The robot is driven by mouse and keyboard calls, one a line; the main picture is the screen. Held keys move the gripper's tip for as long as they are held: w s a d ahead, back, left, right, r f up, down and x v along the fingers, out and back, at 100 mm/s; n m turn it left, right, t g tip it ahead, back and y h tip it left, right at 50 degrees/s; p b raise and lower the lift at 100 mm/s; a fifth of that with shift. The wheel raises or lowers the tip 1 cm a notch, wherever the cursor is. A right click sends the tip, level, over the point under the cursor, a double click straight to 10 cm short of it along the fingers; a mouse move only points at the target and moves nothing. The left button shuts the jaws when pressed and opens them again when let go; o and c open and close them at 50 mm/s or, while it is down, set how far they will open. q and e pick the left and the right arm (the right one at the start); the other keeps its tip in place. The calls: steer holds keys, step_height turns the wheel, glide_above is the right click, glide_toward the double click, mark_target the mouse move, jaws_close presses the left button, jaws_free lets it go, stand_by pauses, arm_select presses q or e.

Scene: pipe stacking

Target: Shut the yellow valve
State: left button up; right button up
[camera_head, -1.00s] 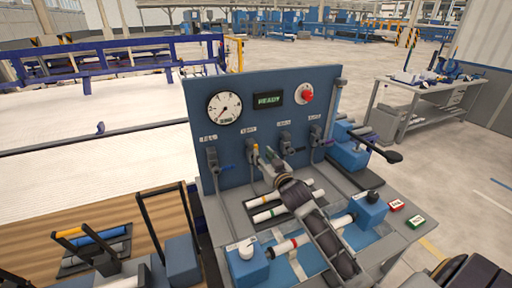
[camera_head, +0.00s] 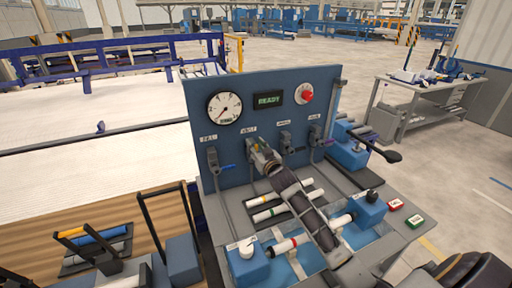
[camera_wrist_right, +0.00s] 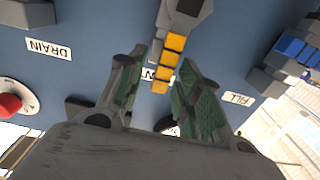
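The yellow valve's handle (camera_wrist_right: 168,62) shows in the right wrist view as a segmented yellow bar on a grey valve body, in front of the label on the blue panel. My right gripper (camera_wrist_right: 163,70) has its two green-padded fingers spread, one on each side of the handle's end. I see gaps beside the handle, so the fingers do not appear closed on it. In the head view my right gripper (camera_head: 264,158) is at the second valve from the left and hides most of it. My left gripper is not in view.
The blue panel (camera_head: 235,165) carries a gauge (camera_head: 224,108), a READY display (camera_head: 268,99) and a red button (camera_head: 306,94). White pipes (camera_head: 272,212) and blue clamp blocks (camera_head: 246,264) lie below my right arm.

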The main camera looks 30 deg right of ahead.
steer(key=shift+w, duration=0.15)
steer(key=shift+c, duration=0.4)
jaws_close()
